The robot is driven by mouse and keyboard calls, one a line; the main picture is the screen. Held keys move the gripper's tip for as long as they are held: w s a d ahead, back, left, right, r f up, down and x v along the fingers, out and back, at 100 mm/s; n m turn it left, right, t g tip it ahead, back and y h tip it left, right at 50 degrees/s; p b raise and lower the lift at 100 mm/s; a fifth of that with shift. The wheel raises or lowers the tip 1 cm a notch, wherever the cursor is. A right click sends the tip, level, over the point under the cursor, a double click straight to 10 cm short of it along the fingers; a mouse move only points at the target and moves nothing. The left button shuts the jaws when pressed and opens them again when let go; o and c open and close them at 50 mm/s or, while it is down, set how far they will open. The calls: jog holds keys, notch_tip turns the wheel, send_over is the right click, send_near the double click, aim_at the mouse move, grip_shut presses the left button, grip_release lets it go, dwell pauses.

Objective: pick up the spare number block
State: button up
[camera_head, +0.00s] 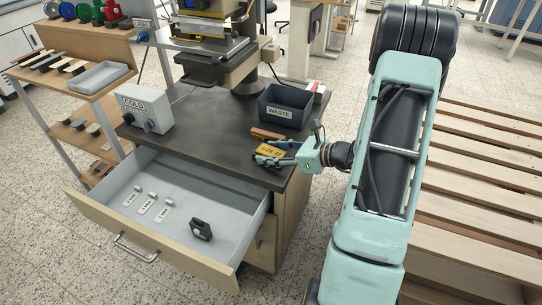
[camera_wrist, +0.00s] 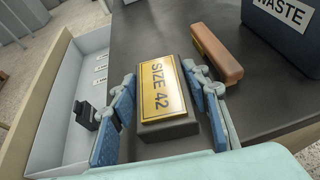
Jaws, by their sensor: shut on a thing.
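A dark block with a yellow plate reading "SIZE 42" (camera_wrist: 162,92) is between the two fingers of my gripper (camera_wrist: 158,80). The blue pads lie along its left and right sides, and my gripper is shut on it. In the head view the block (camera_head: 270,152) is at the front right edge of the dark worktop, with my gripper (camera_head: 272,156) reaching in from the right. I cannot tell whether the block touches the worktop. In the open drawer (camera_head: 178,243), a black piece with an opening (camera_head: 201,229) lies at the front right. Several small pale pieces (camera_head: 152,196) lie there beside white labels.
A brown-orange bar (camera_wrist: 214,52) lies just beyond the block. A dark WASTE bin (camera_head: 286,106) stands behind it on the worktop (camera_head: 215,125). A GOLD control box (camera_head: 144,107) stands at the left, and the stamping press (camera_head: 205,60) at the back. Wooden slats (camera_head: 480,180) are at the right.

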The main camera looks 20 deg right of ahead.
grip_shut()
